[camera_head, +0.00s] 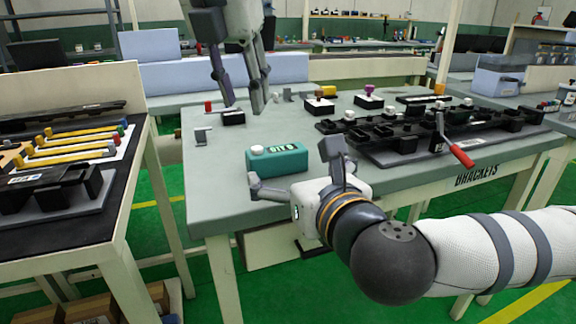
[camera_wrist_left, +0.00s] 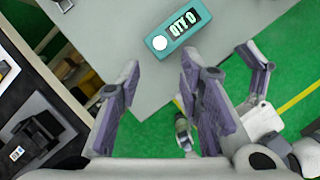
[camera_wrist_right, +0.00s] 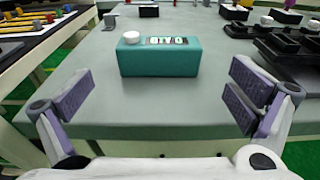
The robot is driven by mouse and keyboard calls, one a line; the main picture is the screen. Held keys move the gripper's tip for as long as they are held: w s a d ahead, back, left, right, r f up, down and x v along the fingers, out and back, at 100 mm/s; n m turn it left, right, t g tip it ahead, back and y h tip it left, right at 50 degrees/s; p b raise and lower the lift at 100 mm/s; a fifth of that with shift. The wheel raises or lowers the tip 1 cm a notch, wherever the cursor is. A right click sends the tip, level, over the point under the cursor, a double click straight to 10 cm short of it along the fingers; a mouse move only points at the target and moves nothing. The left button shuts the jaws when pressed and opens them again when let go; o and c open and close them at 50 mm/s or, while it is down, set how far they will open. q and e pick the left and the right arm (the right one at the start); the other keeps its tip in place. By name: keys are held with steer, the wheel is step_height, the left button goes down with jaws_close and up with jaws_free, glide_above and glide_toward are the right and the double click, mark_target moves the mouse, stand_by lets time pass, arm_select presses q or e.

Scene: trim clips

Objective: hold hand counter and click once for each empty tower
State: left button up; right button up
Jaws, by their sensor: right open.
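The hand counter (camera_head: 278,160) is a teal box with a white button and a display that seems to read QTY 0. It lies near the table's front left edge, and also shows in the left wrist view (camera_wrist_left: 183,38) and the right wrist view (camera_wrist_right: 160,62). My right gripper (camera_head: 292,168) is open at its near side; in the right wrist view the counter appears beyond and between the spread fingers. My left gripper (camera_head: 243,108) hangs above and behind the counter, fingers apart and empty. Black trim (camera_head: 385,130) with several raised towers lies on the right; which are empty is unclear.
A red-handled lever (camera_head: 461,155) is at the trim's front. A side table (camera_head: 125,190) on the left holds yellow-handled tools. Table surface around the counter is clear.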

mark_target(281, 159)
steer(key=x, duration=0.7)
steer(key=c, duration=1)
arm_select(q)
jaws_close()
arm_select(e)
steer(key=shift+o, duration=0.2)
steer(key=shift+f, duration=0.1)
